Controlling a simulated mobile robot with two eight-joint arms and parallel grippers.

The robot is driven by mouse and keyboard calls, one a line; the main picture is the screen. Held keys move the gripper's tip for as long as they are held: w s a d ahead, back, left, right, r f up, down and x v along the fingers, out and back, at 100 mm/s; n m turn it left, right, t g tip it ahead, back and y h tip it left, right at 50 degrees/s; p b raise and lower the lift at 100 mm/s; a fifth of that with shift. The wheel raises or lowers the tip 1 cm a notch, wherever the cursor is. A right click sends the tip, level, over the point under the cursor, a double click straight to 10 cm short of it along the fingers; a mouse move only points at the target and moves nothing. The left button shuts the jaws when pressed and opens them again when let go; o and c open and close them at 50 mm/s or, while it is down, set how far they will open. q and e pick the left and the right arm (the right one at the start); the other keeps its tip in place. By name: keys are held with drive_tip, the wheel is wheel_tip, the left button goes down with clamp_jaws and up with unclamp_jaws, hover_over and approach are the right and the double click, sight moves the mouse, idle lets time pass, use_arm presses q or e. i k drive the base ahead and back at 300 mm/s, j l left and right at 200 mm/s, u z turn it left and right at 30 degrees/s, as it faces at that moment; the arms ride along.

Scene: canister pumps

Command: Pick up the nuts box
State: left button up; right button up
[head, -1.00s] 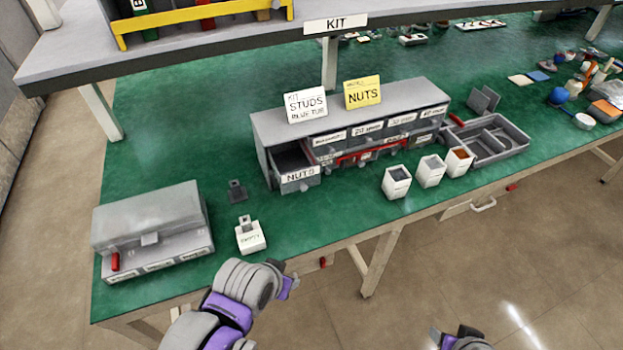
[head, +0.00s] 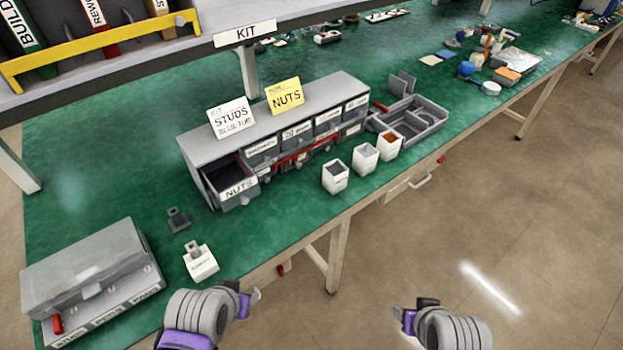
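A grey drawer labelled NUTS (head: 237,188) is pulled out at the left end of the grey drawer cabinet (head: 330,93). A yellow NUTS card (head: 285,96) stands on top of the cabinet. Three small white open boxes (head: 335,178) stand in front of the cabinet; the rightmost (head: 388,145) has orange contents. I cannot read any label on them. My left gripper (head: 256,296) is at the table's front edge, below and left of the white boxes, touching nothing I can see. My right gripper (head: 400,314) is over the floor in front of the table. Their finger gaps are unclear.
A grey lidded case (head: 90,270) is at the front left. A grey divided tray (head: 413,123) lies right of the boxes. A shelf (head: 130,70) overhangs the back left.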

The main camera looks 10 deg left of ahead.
sight(335, 173)
drive_tip(key=i+l, duration=0.15)
drive_tip(key=l, duration=0.25)
drive_tip(key=i+l, duration=0.1)
drive_tip(key=l, duration=0.35)
drive_tip(key=l+u, duration=0.15)
drive_tip(key=u, duration=0.2)
drive_tip(key=i+l+u, duration=0.1)
drive_tip(key=u, duration=0.3)
drive_tip(key=l+u, duration=0.35)
drive_tip(key=j+u, duration=0.1)
drive_tip(key=u, duration=0.7)
